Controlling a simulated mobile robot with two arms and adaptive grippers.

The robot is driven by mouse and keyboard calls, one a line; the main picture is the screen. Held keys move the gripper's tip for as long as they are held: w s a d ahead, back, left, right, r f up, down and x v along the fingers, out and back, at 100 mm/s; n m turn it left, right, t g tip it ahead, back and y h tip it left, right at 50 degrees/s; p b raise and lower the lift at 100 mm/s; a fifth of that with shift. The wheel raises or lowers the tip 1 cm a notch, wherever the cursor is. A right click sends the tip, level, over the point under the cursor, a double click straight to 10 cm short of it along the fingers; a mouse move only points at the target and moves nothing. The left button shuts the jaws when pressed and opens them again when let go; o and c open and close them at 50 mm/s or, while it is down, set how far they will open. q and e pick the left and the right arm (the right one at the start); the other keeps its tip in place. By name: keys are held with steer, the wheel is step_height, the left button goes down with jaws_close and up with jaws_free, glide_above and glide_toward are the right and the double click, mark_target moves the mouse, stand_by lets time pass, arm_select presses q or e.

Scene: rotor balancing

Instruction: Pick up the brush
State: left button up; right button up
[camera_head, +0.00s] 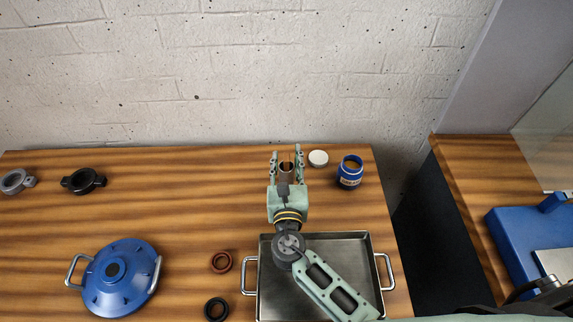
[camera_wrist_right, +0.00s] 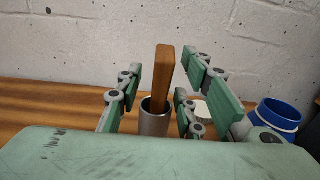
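The brush shows in the right wrist view as a flat brown wooden handle (camera_wrist_right: 164,76) standing upright, slightly tilted, in a metal cup (camera_wrist_right: 154,122). Its lower end is hidden inside the cup. My right gripper (camera_head: 286,158) is open at the back of the table, with its fingers on either side of the cup and handle. In the right wrist view, gaps show between the handle and the fingers. In the head view, the gripper partly hides the cup. My left gripper is not in view.
An open blue jar (camera_head: 350,173) and a white lid (camera_head: 318,158) stand right of the gripper. A metal tray (camera_head: 262,280) lies in front under my right arm. A blue round housing (camera_head: 120,278), rings (camera_head: 221,262) and clamps (camera_head: 84,181) lie leftward. The brick wall rises behind.

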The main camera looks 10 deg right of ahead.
jaws_close()
arm_select(q)
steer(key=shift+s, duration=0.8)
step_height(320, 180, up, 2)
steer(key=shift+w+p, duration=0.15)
steer(key=shift+p, duration=0.9)
arm_select(e)
step_height(320, 180, up, 10)
steer(key=shift+r, duration=0.1)
